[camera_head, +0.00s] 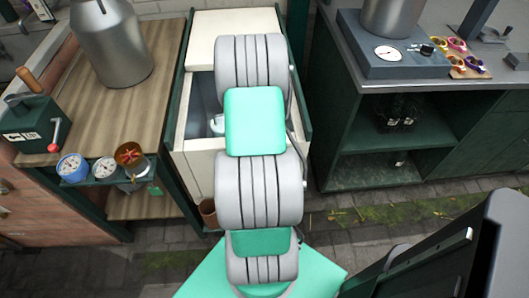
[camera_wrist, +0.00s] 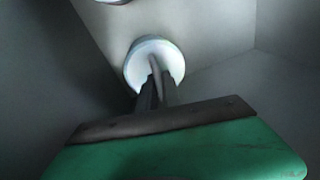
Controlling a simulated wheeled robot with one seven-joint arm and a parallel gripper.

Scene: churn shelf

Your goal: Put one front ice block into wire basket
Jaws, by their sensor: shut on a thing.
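In the wrist view, my gripper (camera_wrist: 155,82) is shut on a pale, rounded white piece, which I take to be an ice block (camera_wrist: 138,66). The fingers overlap its lower and middle part. It is inside a dim, grey-walled space. A second white rounded piece (camera_wrist: 114,1) is cut off by the top edge. In the head view my arm reaches down into the open white chest (camera_head: 198,146) and hides my gripper. A small pale thing (camera_head: 217,124) shows inside the chest, left of my arm. I cannot make out a wire basket in either view.
Left of the chest is a wooden-topped bench (camera_head: 75,85) with a metal churn (camera_head: 110,40) and gauges (camera_head: 104,168). To the right is a dark green counter (camera_head: 345,90) with open shelves and a scale (camera_head: 395,58). A brown pot (camera_head: 208,213) stands by the chest's front.

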